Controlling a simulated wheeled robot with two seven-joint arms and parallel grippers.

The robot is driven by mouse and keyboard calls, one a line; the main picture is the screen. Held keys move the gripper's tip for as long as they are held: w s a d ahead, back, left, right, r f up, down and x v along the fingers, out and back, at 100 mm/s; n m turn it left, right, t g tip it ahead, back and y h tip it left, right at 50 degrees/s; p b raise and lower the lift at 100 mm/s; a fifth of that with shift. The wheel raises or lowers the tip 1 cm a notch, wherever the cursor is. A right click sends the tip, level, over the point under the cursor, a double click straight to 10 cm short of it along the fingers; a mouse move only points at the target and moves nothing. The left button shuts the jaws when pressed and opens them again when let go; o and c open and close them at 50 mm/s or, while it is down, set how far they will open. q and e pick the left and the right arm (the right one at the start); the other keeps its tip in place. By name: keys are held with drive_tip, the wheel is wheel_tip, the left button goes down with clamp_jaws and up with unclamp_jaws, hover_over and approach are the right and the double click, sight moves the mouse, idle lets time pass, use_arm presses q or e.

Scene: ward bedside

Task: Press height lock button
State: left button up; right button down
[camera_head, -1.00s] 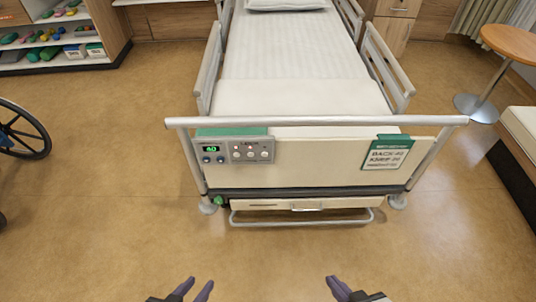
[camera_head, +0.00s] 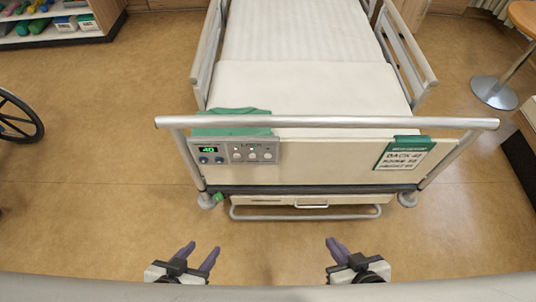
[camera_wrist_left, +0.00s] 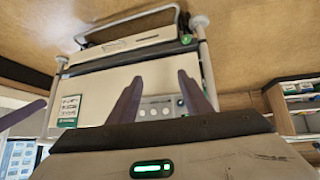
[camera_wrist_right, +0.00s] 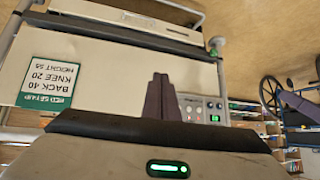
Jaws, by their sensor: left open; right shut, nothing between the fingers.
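The control panel (camera_head: 236,152) is on the left part of the bed's footboard (camera_head: 320,160). It has a green display (camera_head: 208,150) that seems to read 40, with two blue buttons below it. To the right is a section that seems labelled LOCK, with three pale buttons (camera_head: 252,155); which is for height I cannot read. The panel appears upside down in the right wrist view (camera_wrist_right: 203,109) and partly behind a finger in the left wrist view (camera_wrist_left: 160,107). My left gripper (camera_head: 201,250) is open and empty, short of the bed. My right gripper (camera_head: 336,243) is shut and empty, also apart from it.
A green-headed card (camera_head: 402,153) on the footboard's right reads back 40, knee 20, height 55. A metal rail (camera_head: 330,122) runs above the panel. A wheelchair (camera_head: 18,117) stands left; a round table (camera_head: 522,20) is at right. Floor before the bed is clear.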

drive_tip(key=w+a+f+n+t+b, duration=0.1)
drive_tip(key=w+f+t+b, duration=0.15)
drive_tip(key=w+b, duration=0.3)
drive_tip(key=n+t+y+b, duration=0.5)
drive_tip(key=b, duration=0.8)
approach(268, 155)
drive_tip(key=s+d+f, duration=0.2)
drive_tip(key=s+d, duration=0.1)
drive_tip(key=s, duration=0.1)
use_arm(q)
wheel_tip(268, 155, down, 16)
drive_tip(key=w+d+t+h+b, duration=0.1)
drive_tip(key=w+d+b, duration=0.1)
drive_tip(key=b, duration=0.4)
drive_tip(key=shift+d, duration=0.3)
use_arm(e)
drive_tip(key=a+n+y, duration=0.6)
drive_tip(key=y, duration=0.1)
drive_tip(key=shift+s+r+g, duration=0.25)
drive_tip(key=shift+g, duration=0.1)
use_arm(q)
drive_tip(key=shift+w+f, duration=0.1)
drive_tip(key=shift+f, duration=0.1)
use_arm(e)
drive_tip(key=shift+w, duration=0.15)
